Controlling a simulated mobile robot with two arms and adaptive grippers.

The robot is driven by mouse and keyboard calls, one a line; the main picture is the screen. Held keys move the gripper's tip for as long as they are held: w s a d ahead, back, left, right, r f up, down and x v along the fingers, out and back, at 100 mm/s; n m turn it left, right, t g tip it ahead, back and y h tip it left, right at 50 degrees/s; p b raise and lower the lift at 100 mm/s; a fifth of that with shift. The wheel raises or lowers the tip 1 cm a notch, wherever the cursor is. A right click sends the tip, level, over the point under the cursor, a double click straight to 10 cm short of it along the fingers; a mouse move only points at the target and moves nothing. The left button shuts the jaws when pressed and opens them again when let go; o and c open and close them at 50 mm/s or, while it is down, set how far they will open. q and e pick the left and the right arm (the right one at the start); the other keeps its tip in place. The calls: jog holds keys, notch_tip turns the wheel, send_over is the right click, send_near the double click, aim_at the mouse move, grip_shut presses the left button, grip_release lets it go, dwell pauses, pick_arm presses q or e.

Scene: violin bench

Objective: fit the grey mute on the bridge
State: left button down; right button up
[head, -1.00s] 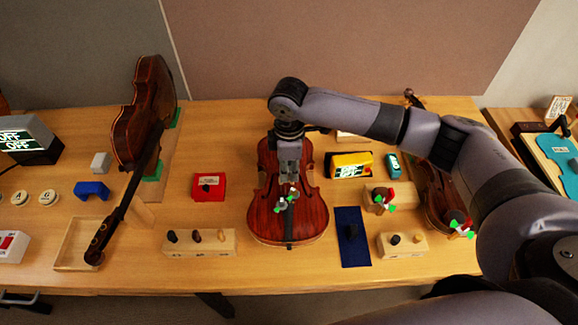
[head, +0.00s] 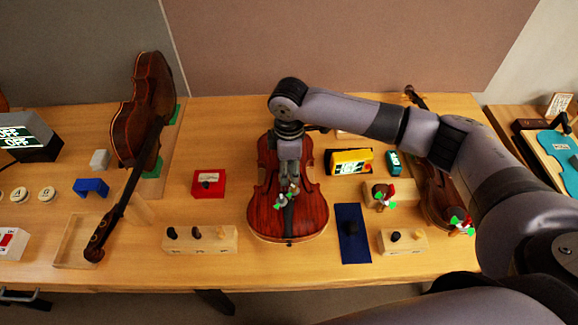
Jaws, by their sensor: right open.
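A red-brown violin (head: 309,214) lies on its back in the middle of the bench, its lower end toward me. My right gripper (head: 286,196) comes down over the middle of its body and points downward. Its jaws are open, and small green and pale patches show at the fingertips. The gripper covers the area where the bridge stands, so I cannot make out the bridge. I cannot pick out the grey mute with certainty; it may be hidden at the fingertips. My left gripper is not in view.
A blue cloth (head: 353,252) with a small dark item lies right of the violin. Wooden peg blocks (head: 207,246) (head: 403,247) stand at both sides. A red box (head: 209,184) and a yellow device (head: 348,158) are near. Another violin (head: 138,125) stands at the left.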

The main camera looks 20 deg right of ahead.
aim_at(289, 168)
jog(key=shift+r, duration=0.1)
notch_tip(289, 168, up, 12)
dwell(0.4)
dwell(0.5)
